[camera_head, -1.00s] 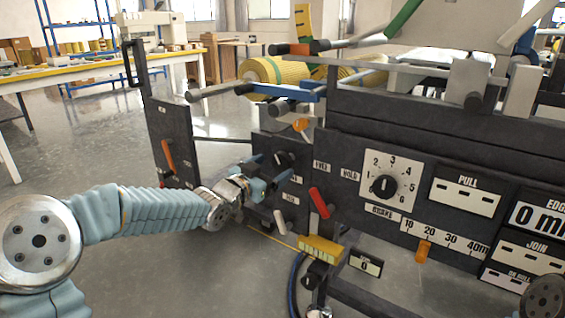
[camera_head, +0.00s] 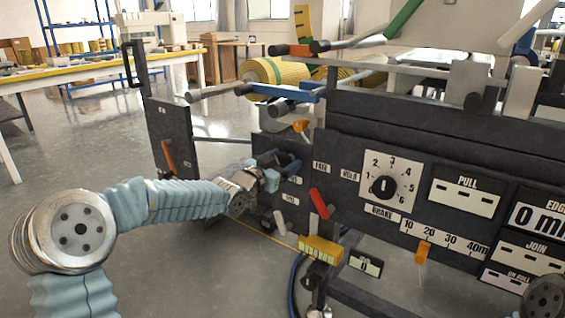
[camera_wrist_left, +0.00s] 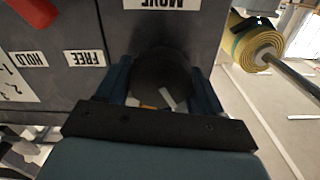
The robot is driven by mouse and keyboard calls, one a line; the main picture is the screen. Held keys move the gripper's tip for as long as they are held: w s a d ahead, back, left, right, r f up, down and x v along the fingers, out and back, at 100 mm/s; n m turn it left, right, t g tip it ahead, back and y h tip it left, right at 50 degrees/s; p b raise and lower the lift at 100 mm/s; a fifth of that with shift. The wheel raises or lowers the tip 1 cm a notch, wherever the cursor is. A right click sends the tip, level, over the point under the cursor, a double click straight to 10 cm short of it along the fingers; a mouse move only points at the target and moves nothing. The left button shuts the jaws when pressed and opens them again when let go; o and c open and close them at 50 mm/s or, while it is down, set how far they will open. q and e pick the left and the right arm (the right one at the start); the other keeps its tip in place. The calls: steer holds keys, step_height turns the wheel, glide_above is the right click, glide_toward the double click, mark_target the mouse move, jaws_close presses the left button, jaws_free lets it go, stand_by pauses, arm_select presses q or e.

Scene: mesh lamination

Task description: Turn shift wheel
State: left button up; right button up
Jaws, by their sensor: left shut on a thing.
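The shift wheel is a round black knob on the dark machine panel (camera_head: 340,200). In the left wrist view the wheel (camera_wrist_left: 160,75) sits between the two blue fingers, with a pale mark and a bit of orange near its lower edge. My left gripper (camera_head: 283,162) is shut on the wheel, one finger at each side; it also shows in the left wrist view (camera_wrist_left: 163,85). In the head view the fingers and wrist mostly hide the wheel. My right gripper is not in view.
A red lever (camera_head: 319,203) and a numbered dial (camera_head: 384,188) are right of the wheel. A grey lever (camera_head: 280,222) is below, beside a yellow block (camera_head: 320,249). Yellow mesh rolls (camera_head: 270,71) lie above. Open floor is left of the panel.

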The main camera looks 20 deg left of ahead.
arm_select(q)
steer(key=shift+n, duration=0.4)
steer(key=o, duration=1)
steer(key=shift+c, duration=0.2)
steer(key=v, duration=1.3)
steer(key=shift+s, duration=0.4)
steer(key=shift+a, duration=0.1)
